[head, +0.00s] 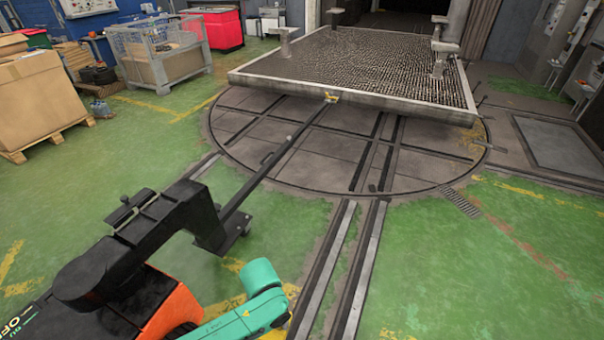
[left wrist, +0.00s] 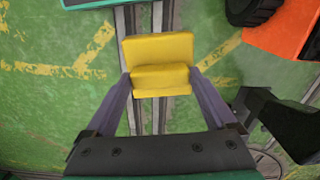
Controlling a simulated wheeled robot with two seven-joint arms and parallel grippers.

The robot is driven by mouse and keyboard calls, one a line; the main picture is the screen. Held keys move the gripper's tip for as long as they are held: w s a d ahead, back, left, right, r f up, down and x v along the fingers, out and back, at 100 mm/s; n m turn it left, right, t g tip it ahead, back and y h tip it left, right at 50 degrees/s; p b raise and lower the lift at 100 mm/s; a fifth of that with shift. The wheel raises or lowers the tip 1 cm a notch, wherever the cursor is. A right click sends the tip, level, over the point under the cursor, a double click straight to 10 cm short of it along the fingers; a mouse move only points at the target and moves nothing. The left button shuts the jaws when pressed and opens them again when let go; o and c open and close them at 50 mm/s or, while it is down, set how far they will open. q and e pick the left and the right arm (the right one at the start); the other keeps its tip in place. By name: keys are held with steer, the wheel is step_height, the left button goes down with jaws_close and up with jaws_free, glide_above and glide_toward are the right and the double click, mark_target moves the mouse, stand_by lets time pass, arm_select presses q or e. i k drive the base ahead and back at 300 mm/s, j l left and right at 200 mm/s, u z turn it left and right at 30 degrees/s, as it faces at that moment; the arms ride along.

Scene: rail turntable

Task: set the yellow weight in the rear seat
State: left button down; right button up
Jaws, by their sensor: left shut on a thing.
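The yellow weight (left wrist: 158,48) is a stepped block in the left wrist view. My left gripper (left wrist: 160,76) is shut on it, with one grey finger on each side. Floor and rails show beneath it. In the head view, a teal arm (head: 245,310) is at the bottom middle, but neither gripper nor the weight shows. I cannot make out a seat that is clearly the rear one in either view.
A black and orange machine (head: 170,305) stands at lower left, its black arm and bar reaching to a large platform (head: 300,85) on the round turntable (head: 340,150). Rails (head: 335,250) run across green floor. A pallet of boxes (head: 40,95) stands far left.

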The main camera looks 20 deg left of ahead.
mark_target(138, 228)
steer(key=i+u, duration=0.25)
steer(key=u, duration=0.2)
steer(key=i+u, duration=0.3)
steer(key=u, duration=0.15)
steer(key=i+l+u, duration=0.2)
steer(key=u, duration=0.25)
steer(key=i+l+u, duration=0.25)
steer(key=u, duration=0.2)
steer(key=i+l+u, duration=0.2)
steer(key=u, duration=0.25)
steer(key=l, duration=0.1)
